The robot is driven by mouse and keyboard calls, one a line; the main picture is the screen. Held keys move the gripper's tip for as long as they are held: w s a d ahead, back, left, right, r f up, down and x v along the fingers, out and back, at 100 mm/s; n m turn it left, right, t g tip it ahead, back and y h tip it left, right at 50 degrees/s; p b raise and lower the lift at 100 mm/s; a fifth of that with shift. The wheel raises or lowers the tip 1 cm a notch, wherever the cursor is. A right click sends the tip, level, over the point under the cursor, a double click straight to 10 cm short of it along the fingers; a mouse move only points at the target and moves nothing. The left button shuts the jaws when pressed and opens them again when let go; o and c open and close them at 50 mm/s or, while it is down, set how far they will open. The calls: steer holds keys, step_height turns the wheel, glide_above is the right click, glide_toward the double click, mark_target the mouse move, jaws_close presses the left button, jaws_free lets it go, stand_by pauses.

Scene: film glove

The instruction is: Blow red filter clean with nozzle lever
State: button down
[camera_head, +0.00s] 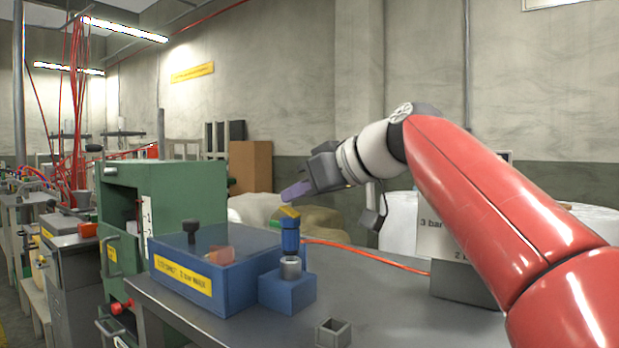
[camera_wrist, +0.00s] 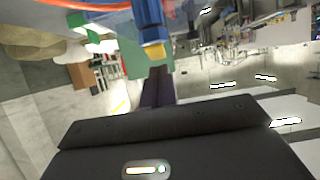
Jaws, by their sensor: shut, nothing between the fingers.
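The blue nozzle (camera_head: 290,240) stands upright in a metal collar on a small blue block at the front right of the blue box. Its yellow lever (camera_head: 289,212) is at the top and also shows in the wrist view (camera_wrist: 153,50). The red filter (camera_head: 221,256) shows dimly through the clear top of the blue box (camera_head: 234,286). My gripper (camera_head: 283,197) is shut and empty, its purple fingers just above the yellow lever. In the wrist view the fingers lie close to the lever; I cannot tell whether they touch it.
A dark knob (camera_head: 191,227) stands up from the box's top. A green machine (camera_head: 172,190) is behind at left. A small square open holder (camera_head: 334,332) sits at the grey table's front. A pressure sign (camera_head: 440,232) stands at right, and a red hose (camera_head: 375,262) crosses the table.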

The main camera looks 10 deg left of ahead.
steer(key=shift+a+f, duration=0.1)
steer(key=shift+f, duration=0.2)
steer(key=shift+w+a+f+b, duration=0.2)
steer(key=shift+a+f+b, duration=0.15)
steer(key=shift+f+b, duration=0.25)
steer(key=shift+r, duration=0.2)
steer(key=shift+d, duration=0.2)
stand_by(2.5)
